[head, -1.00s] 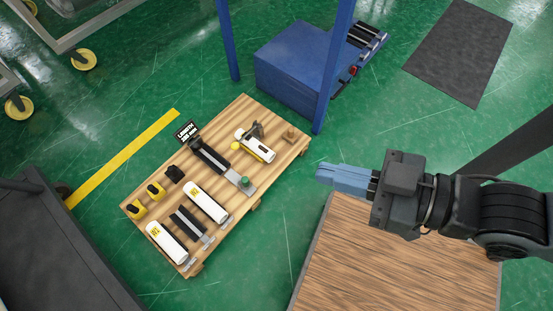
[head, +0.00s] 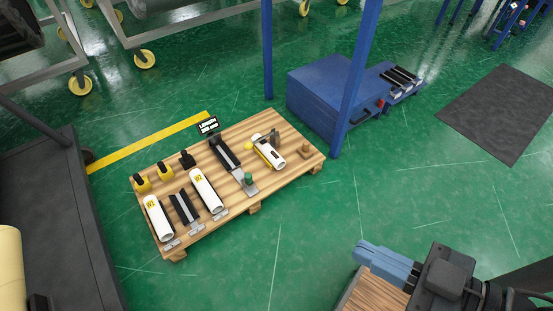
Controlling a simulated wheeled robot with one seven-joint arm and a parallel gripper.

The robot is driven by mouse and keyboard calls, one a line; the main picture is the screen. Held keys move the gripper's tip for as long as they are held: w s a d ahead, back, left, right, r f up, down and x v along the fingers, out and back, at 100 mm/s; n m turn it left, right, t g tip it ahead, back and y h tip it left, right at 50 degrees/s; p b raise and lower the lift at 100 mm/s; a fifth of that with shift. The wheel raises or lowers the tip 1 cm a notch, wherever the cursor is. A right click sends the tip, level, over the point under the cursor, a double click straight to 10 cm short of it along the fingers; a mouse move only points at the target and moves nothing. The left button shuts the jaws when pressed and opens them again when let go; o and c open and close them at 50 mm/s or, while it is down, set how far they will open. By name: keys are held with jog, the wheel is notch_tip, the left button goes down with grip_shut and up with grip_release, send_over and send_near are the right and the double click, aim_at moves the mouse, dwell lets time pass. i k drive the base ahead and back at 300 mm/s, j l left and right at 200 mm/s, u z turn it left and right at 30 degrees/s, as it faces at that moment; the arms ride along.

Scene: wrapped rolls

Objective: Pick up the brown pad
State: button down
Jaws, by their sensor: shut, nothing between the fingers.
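A small brown piece (head: 305,150) sits at the right end of the wooden pallet (head: 235,203). It looks like a flat base with a raised part and is the likeliest brown pad, but it is too small to tell for certain. My gripper (head: 364,254), with blue fingers, is shut and empty. It is at the lower right in the head view, over the edge of a wood-grain surface (head: 373,293), well apart from the brown piece.
The pallet also holds white wrapped rolls (head: 206,191), dark cradles, yellow-and-black pieces and a green knob (head: 248,178). A blue post (head: 352,85) and blue cabinet (head: 320,95) stand just behind its right end. Green floor is clear in front. A dark cart (head: 65,220) stands left.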

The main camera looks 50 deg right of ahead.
aim_at(304, 151)
jog(key=i+l, duration=0.5)
jog(key=i+l+z, duration=0.1)
jog(key=i+l, duration=0.35)
jog(key=i, duration=0.15)
